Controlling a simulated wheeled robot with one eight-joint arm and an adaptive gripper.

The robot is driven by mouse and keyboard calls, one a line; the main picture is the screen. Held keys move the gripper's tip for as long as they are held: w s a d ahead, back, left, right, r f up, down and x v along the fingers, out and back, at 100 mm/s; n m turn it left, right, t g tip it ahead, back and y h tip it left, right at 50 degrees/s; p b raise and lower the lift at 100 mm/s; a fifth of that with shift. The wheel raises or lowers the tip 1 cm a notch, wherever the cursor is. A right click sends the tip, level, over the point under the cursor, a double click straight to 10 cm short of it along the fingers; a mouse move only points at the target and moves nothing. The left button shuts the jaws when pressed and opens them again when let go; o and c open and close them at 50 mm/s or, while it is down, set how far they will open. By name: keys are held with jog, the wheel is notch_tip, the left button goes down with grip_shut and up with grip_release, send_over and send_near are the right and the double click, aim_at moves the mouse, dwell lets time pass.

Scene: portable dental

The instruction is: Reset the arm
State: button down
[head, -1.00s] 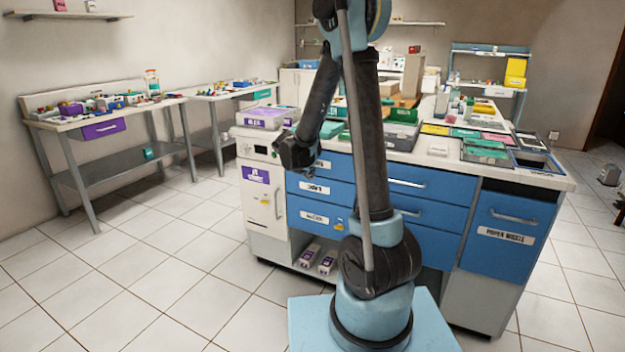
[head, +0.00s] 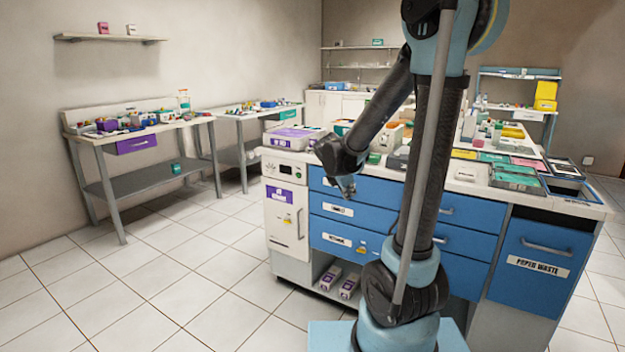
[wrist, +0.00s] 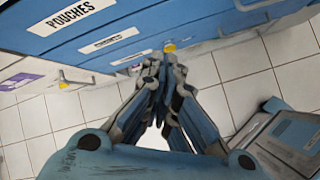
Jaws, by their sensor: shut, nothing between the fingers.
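My gripper (head: 346,190) hangs at the end of my bent arm in the head view, in front of the blue drawers near the counter's left part. In the wrist view my gripper (wrist: 161,68) points down past the drawer fronts, its fingertips together with nothing between them. The floor shows beyond the fingers. My arm (head: 375,110) reaches out from its column and is bent down at the wrist.
A counter (head: 440,180) with blue drawers (head: 345,210) and a white cabinet (head: 287,220) stands close to my gripper. Trays and boxes cover its top. Two side tables line the left wall, one with a purple drawer (head: 137,146). Tiled floor (head: 170,270) is clear at left.

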jog(key=s+d+f+m+g+y, duration=0.1)
jog(key=s+d+m, duration=0.1)
jog(key=s+m, duration=0.5)
jog(key=s+d+f+m+g+y, duration=0.1)
jog(key=s+f+m, duration=0.1)
jog(key=s+m, duration=0.6)
jog(key=s+d+f+m+g+y, duration=0.1)
jog(key=s+m, duration=0.7)
jog(key=s, duration=0.8)
jog(key=shift+s+d+f+g+y, duration=0.2)
jog(key=shift+d+f+g+y, duration=0.15)
jog(key=shift+d+y, duration=0.35)
jog(key=shift+d, duration=0.1)
